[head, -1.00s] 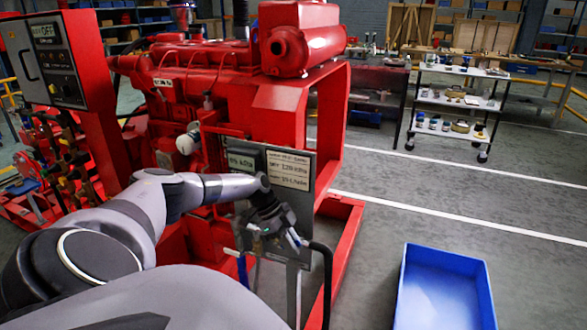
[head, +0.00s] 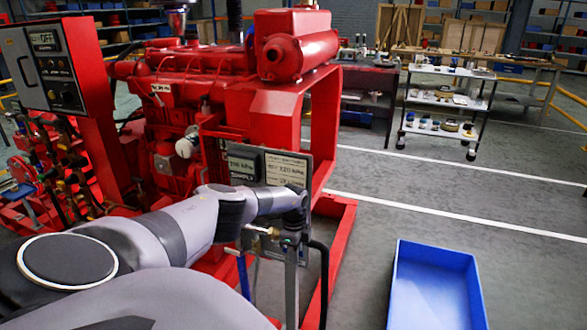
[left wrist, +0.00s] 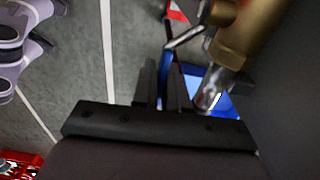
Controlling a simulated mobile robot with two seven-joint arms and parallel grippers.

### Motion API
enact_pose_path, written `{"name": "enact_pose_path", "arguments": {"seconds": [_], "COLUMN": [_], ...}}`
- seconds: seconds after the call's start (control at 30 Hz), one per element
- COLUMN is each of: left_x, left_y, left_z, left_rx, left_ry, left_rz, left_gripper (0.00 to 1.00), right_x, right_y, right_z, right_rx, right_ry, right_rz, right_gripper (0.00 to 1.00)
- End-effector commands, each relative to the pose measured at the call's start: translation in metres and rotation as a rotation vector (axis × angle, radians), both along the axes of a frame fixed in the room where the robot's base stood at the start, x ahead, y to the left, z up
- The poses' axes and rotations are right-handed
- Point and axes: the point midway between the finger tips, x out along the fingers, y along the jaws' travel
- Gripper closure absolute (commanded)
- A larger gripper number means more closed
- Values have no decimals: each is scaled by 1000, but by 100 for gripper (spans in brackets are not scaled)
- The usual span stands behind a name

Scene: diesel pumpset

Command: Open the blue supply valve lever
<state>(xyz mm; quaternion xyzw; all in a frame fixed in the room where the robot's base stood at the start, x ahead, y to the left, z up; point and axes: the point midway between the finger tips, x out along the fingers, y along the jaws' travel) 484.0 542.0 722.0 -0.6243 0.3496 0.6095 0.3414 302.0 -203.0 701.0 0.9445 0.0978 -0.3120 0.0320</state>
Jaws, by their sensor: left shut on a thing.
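The blue supply valve lever (head: 243,274) hangs roughly straight down beside the brass valve body (head: 262,231), below the display panel. In the left wrist view the blue lever (left wrist: 168,52) runs between the dark fingers of my left gripper (left wrist: 167,84), which is shut on it. The brass valve (left wrist: 232,32) shows at the upper right there. In the head view my left gripper (head: 290,238) is beside the valve, and its fingertips are hard to make out. My right gripper is not in view.
The red diesel pumpset (head: 210,100) stands behind the valve. A display panel (head: 262,168) sits just above it, partly covered by my arm. A black hose hangs to the right. A blue bin (head: 435,290) lies on the floor at right. A trolley (head: 447,105) stands farther back.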

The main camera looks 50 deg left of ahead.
Motion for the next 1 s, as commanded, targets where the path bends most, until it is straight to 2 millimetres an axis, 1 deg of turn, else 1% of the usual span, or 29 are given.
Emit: {"name": "enact_pose_path", "arguments": {"seconds": [0.2,0.6,0.63,0.7,1.0], "left_x": [0,-1,-1,-1,0], "left_y": [-1,0,0,0,0], "left_z": [-3,-4,-4,-4,-2], "left_rx": [30,35,35,34,33], "left_ry": [20,24,24,23,20], "left_rz": [-1,-1,-1,-1,0], "left_gripper": [100,100,84,66,66], "right_x": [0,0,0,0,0], "right_y": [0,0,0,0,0], "right_z": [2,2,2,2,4], "right_rx": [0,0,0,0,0], "right_ry": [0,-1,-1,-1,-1], "right_rz": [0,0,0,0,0], "right_gripper": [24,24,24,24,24]}}
